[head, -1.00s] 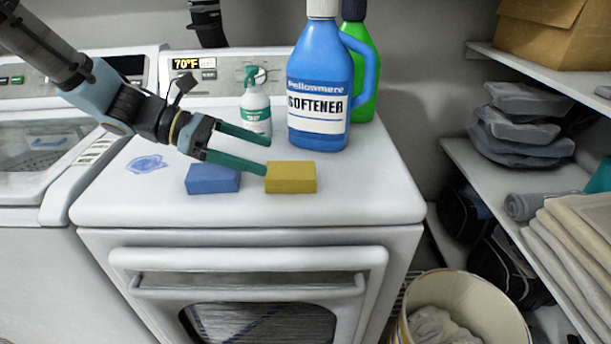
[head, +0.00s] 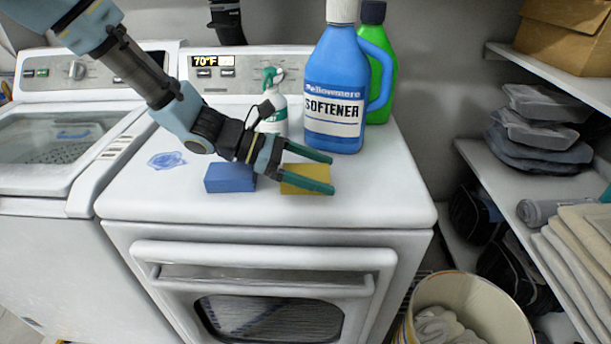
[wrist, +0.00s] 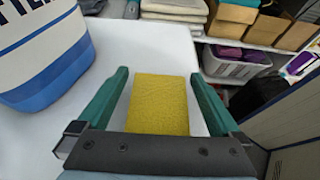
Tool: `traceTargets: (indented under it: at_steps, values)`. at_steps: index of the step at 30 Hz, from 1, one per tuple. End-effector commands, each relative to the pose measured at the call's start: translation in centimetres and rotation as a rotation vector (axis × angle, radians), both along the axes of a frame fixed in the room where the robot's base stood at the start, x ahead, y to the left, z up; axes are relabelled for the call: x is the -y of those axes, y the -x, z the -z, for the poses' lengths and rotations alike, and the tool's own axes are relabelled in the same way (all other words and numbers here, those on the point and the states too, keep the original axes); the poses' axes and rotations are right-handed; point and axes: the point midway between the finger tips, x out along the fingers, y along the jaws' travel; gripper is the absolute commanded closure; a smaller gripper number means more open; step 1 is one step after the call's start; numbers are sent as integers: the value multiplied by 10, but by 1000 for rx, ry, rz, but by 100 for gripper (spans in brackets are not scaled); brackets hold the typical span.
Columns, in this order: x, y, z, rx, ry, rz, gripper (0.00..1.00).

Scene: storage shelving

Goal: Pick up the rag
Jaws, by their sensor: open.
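My gripper (head: 332,175) is open over the top of the white dryer (head: 385,195). A yellow sponge-like block (head: 306,176) lies flat there, partly covered by the fingers in the head view. In the wrist view the yellow block (wrist: 158,105) shows between the two green fingers, with a gap at each side. A blue block (head: 230,178) lies just left of it. A flat blue patch (head: 167,160) is farther left; I cannot tell if it is cloth or a spill. Nothing is clearly a rag on the dryer; whitish cloth (head: 445,328) lies in the bin.
A blue softener jug (head: 335,90), a green bottle (head: 379,85) and a spray bottle (head: 273,115) stand behind the gripper. Shelving with folded towels (head: 575,265) is at the right, above the bin (head: 480,290). The dryer's right front top is clear.

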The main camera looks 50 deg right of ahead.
Motion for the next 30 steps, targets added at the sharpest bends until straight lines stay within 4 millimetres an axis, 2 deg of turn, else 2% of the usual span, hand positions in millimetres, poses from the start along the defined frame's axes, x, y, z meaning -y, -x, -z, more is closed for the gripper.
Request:
traceTargets:
  at_steps: [2, 22, 30]
  values:
    - [0, 0, 0, 0, 0, 0, 0]
    - [0, 0, 0, 0, 0, 0, 75]
    - [0, 0, -1, 0, 0, 0, 77]
